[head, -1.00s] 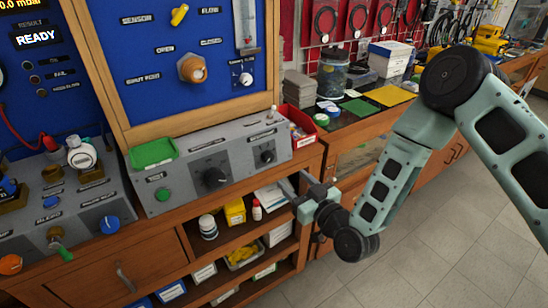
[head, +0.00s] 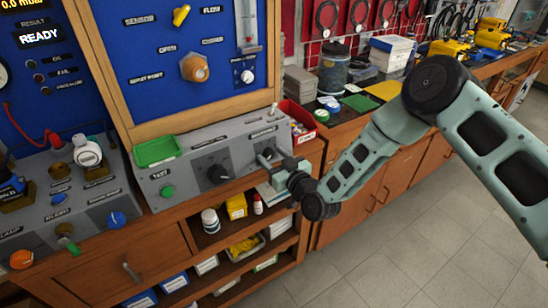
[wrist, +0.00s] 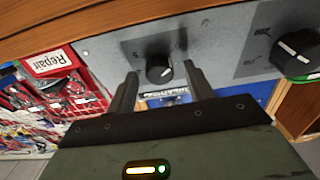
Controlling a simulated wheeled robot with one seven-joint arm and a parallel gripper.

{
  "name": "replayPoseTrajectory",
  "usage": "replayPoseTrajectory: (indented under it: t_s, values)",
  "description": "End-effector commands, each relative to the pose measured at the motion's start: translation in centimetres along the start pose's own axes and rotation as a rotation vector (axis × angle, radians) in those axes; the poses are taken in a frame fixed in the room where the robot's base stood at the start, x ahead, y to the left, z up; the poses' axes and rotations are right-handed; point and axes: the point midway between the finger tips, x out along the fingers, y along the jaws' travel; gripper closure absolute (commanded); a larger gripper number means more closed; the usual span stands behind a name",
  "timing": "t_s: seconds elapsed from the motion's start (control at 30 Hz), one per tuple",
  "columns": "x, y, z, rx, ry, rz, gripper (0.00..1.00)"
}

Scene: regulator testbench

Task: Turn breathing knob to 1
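A grey sloped control panel (head: 195,178) carries a small black knob at its right end, behind my gripper in the head view. In the wrist view this small knob (wrist: 159,68) has a white pointer mark and shows between my fingertips, with a gap on each side. My gripper (head: 268,160) is open and empty at the panel front; its two fingers also show in the wrist view (wrist: 160,75). A larger black knob (head: 218,174) sits left of it, and in the wrist view it is at the right (wrist: 298,52). Scale marks and labels are too small to read surely.
A green button (head: 167,191) and a green tray (head: 157,150) are at the panel's left. A red bin (head: 298,122) stands just right of the panel. Open shelves (head: 222,240) with bottles and boxes lie below. The floor at the right is clear.

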Motion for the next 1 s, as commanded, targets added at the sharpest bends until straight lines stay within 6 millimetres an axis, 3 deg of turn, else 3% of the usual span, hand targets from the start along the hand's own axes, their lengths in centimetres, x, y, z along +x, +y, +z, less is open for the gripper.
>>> replayPoseTrajectory:
  t_s: [0.03, 0.13, 0.57, 1.0]
  values:
    - [-0.01, 0.01, -0.01, 0.000, 0.000, 0.000, 0.63]
    - [-0.02, 0.01, -0.01, 0.000, 0.000, 0.000, 0.91]
    - [-0.02, -0.02, 0.17, 0.065, 0.002, 0.013, 0.91]
    - [-0.03, -0.09, 0.30, 0.403, 0.002, 0.083, 0.91]
